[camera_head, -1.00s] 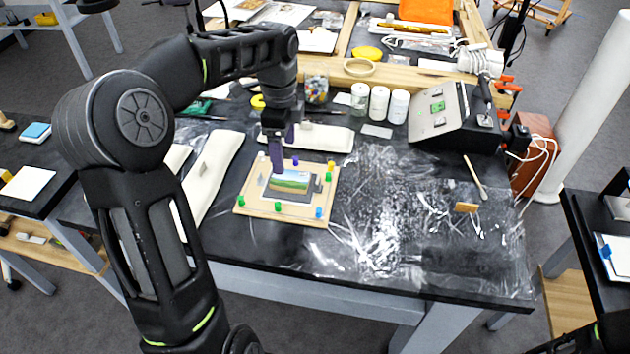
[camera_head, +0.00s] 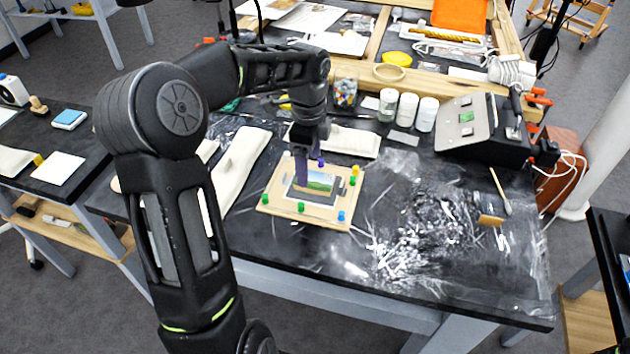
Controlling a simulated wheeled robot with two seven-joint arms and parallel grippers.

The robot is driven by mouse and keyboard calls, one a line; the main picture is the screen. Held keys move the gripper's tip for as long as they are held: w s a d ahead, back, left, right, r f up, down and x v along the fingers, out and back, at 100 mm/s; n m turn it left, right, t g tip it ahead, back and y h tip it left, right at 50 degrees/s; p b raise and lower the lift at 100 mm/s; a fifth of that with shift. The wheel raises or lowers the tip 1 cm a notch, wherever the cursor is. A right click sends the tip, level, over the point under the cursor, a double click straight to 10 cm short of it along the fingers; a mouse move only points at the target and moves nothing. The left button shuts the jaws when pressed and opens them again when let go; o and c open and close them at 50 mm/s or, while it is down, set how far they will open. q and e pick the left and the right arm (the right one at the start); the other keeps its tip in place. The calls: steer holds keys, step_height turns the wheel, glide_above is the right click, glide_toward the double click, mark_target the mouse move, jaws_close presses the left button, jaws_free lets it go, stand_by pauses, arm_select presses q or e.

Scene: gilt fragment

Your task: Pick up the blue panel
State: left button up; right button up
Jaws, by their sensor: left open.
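A small panel (camera_head: 321,182) painted with a blue sky over a green field lies on a pale wooden board (camera_head: 334,222) with coloured pegs around its edge. It is the bluest panel on the main table, though I cannot tell for certain that it is the one named. My left gripper (camera_head: 301,181) points down over the board, at the panel's left side, and hides part of it. Its jaws are open, with one purple-grey finger showing best. I cannot tell whether it touches the panel. My right gripper is out of view.
White padded supports (camera_head: 243,165) lie left of the board and behind it. White-lidded jars (camera_head: 408,110) and a slanted control box (camera_head: 468,120) stand at the back. A blue-topped block (camera_head: 70,118) sits on the left side table.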

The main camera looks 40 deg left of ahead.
mark_target(310, 179)
arm_select(q)
step_height(310, 179, down, 4)
steer(key=shift+f+p, duration=0.15)
steer(key=shift+p, duration=0.2)
stand_by(0.4)
steer(key=c, duration=1.5)
steer(key=shift+o, duration=0.2)
step_height(310, 179, up, 10)
steer(key=b, duration=0.1)
